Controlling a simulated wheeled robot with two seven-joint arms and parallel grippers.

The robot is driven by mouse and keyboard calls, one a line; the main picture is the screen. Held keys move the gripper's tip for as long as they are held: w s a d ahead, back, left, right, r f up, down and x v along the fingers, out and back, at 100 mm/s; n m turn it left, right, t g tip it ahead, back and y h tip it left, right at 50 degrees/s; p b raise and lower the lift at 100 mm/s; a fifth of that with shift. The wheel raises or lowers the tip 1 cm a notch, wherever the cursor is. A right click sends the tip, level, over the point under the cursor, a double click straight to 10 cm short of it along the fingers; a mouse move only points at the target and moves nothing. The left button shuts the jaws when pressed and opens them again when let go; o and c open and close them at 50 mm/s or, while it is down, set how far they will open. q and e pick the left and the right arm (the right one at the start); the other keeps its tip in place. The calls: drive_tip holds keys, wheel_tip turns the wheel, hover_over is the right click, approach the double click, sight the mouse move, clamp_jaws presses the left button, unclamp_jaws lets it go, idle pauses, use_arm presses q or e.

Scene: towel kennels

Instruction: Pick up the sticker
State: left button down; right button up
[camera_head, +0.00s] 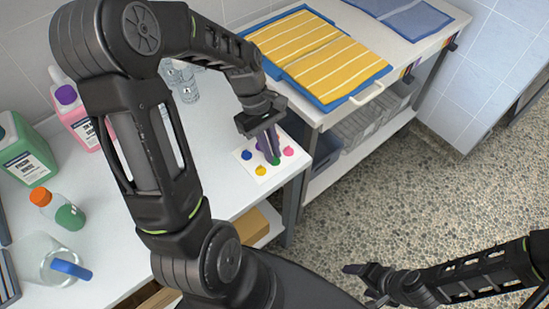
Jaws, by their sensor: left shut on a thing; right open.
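A white sheet (244,165) with several round coloured stickers lies near the front right edge of the white table. A blue sticker (247,155), a yellow one (261,170) and a pink one (288,151) show clearly. A green sticker (276,161) sits at my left gripper's fingertips. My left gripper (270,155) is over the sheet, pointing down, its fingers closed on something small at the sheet. The fingers partly hide a purple spot, and what they hold is hard to make out. My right gripper (366,280) is open and empty, low above the floor.
Bottles stand at the left: a green one (24,155), a pink one (80,118) and an orange-capped one (60,210). A clear jug (45,260) is at the lower left. Yellow striped towels (325,60) lie on a blue tray on the adjoining table.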

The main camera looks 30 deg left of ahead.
use_arm(q)
drive_tip(key=shift+r, duration=0.1)
wheel_tip(320, 180, up, 10)
idle(0.6)
idle(0.5)
wheel_tip(320, 180, up, 4)
drive_tip(key=p, duration=0.4)
idle(0.5)
